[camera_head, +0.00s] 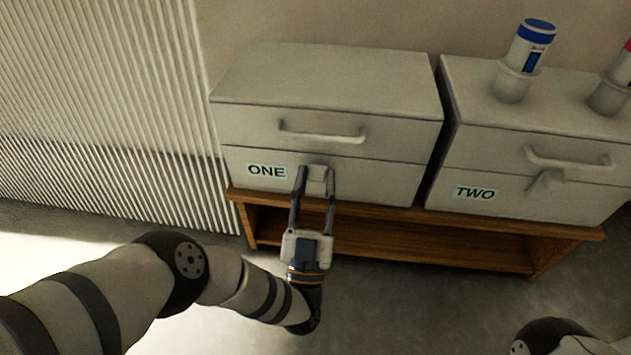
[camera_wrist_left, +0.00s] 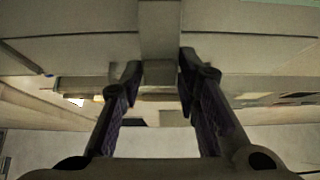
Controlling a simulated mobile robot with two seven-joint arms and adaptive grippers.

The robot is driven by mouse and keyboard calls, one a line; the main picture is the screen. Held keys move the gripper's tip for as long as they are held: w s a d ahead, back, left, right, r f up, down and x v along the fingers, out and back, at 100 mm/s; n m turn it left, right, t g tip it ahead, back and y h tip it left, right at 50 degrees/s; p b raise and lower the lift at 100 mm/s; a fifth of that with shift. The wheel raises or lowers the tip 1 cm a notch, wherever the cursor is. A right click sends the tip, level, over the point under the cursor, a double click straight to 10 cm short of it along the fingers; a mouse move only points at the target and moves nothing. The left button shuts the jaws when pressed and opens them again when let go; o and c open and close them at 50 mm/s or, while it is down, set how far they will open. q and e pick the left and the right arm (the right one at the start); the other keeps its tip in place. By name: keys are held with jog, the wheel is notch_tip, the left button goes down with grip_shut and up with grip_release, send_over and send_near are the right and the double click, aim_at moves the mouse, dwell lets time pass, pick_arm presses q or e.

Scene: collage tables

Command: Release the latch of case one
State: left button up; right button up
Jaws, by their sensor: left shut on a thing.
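Case one (camera_head: 225,165) is a pale grey box with a label reading ONE (camera_head: 267,171) and a bar handle (camera_head: 322,134) on its upper front. Its lid looks closed. The latch (camera_head: 317,180) is a small pale tab on the lower front, right of the label. My left gripper (camera_head: 316,178) reaches up from below and is shut on this latch, one finger on each side. In the left wrist view the latch (camera_wrist_left: 160,30) stands between the fingertips (camera_wrist_left: 160,68). The fingers partly hide its sides. My right gripper is out of view.
Case two (camera_head: 520,200) stands to the right with its own handle and tilted latch (camera_head: 545,180). A blue-capped bottle (camera_head: 530,45) stands in a holder on it, and another bottle is at the right edge. Both cases rest on a wooden bench (camera_head: 400,222). A ribbed panel (camera_head: 95,90) is at left.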

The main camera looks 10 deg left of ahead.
pick_arm(q)
jog(key=o, duration=1)
jog(key=shift+w, duration=0.1)
jog(key=shift+f, duration=0.1)
jog(key=v, duration=1.2)
